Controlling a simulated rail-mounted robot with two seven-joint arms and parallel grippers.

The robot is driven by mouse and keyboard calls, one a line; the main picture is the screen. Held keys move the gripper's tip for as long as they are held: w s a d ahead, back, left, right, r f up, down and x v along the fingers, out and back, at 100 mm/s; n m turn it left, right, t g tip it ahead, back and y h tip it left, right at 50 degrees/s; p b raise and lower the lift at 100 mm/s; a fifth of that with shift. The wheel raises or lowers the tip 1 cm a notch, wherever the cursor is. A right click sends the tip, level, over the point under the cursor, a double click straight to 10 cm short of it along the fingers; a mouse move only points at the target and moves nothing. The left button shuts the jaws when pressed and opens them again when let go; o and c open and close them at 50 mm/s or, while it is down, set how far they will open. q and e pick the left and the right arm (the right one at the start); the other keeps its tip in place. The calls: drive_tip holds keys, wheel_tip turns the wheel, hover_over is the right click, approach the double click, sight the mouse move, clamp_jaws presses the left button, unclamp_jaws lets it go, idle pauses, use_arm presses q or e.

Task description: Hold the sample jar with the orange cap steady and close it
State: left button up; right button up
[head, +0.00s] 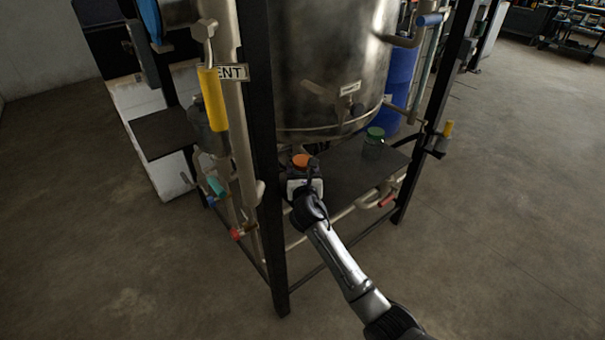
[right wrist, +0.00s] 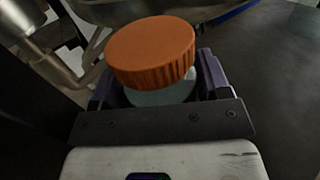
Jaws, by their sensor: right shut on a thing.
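The sample jar with the orange cap (head: 301,160) is at the left end of the dark shelf under the tank. My right gripper (head: 303,174) is around it from the front, shut on its body. In the right wrist view the orange cap (right wrist: 152,52) sits above the pale jar body (right wrist: 160,95), between the two fingers. The cap looks a little tilted against the gripper; I cannot tell how tightly it sits on the jar. The jar's lower part is hidden by my gripper. My left gripper is not in view.
A green-capped glass jar (head: 374,142) stands further right on the dark shelf (head: 345,178). The steel tank (head: 330,65) hangs close above. A black frame post (head: 266,150) and pipes with a yellow handle (head: 213,98) stand close to the left. The shelf's middle is clear.

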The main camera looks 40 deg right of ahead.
drive_tip(key=shift+f, duration=0.1)
drive_tip(key=o, duration=1.7)
drive_tip(key=shift+r, duration=0.2)
drive_tip(key=shift+s+a, duration=0.2)
drive_tip(key=shift+s, duration=0.1)
drive_tip(key=p+v, duration=0.3)
drive_tip(key=v, duration=0.6)
drive_tip(key=shift+s+a, duration=0.2)
drive_tip(key=shift+s, duration=0.1)
drive_tip(key=shift+s+a, duration=0.4)
drive_tip(key=shift+s, duration=0.2)
